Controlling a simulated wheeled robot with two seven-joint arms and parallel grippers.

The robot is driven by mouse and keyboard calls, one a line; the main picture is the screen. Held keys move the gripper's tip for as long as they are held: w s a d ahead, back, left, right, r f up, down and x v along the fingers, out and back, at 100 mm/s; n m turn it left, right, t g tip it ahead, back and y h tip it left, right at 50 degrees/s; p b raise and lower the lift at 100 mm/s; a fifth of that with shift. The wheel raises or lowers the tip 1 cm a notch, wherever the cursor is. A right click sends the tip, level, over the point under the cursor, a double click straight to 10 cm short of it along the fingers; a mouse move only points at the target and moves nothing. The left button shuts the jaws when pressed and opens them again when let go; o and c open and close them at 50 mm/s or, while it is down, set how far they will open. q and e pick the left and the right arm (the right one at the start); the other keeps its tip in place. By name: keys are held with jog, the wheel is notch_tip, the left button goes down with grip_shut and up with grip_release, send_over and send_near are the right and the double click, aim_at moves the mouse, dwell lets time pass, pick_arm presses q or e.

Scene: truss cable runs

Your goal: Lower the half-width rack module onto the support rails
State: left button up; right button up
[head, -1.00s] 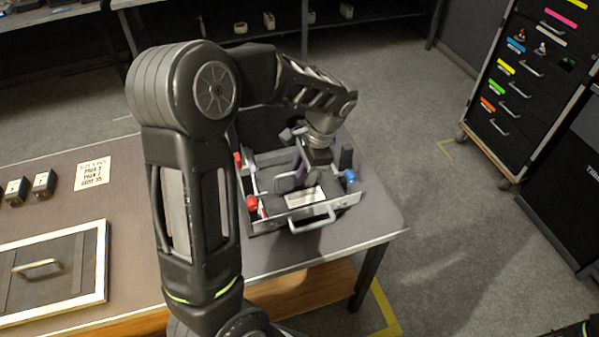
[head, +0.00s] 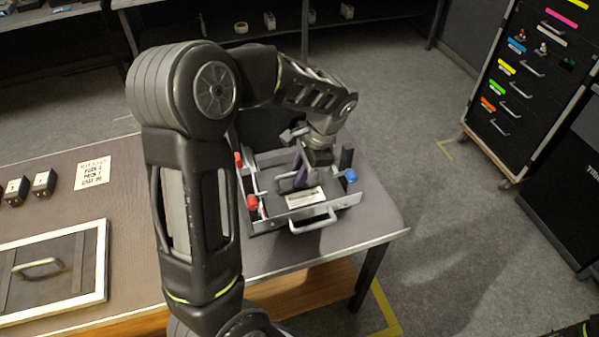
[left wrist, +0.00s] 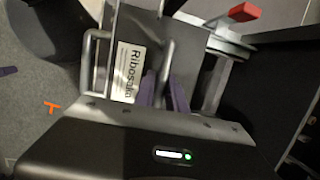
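The rack module is a grey metal box with a white label (head: 305,197) and a front handle (head: 313,220). It appears to sit in or over a dark frame at the right end of the table. My left gripper (head: 300,180) reaches down into it from above, with purple fingers. In the left wrist view, the purple fingertips (left wrist: 165,92) are at either side of a thin metal handle bar (left wrist: 167,62), beside the label (left wrist: 129,72). I cannot tell whether they press on the bar. The support rails are largely hidden. My right gripper is not in view.
Red knobs (head: 252,203) flank the frame at left and a blue knob (head: 351,175) at right. A hatch panel (head: 60,265), small black blocks (head: 43,183) and a paper note (head: 92,173) lie on the table. A drawer cabinet (head: 515,95) stands at right; the floor between is clear.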

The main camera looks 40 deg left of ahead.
pick_arm(q)
jog(key=o, duration=0.4)
jog(key=shift+o, duration=0.2)
jog(key=shift+f, duration=0.1)
jog(key=b+v, duration=0.1)
jog(key=v, duration=0.7)
jog(key=shift+f, duration=0.1)
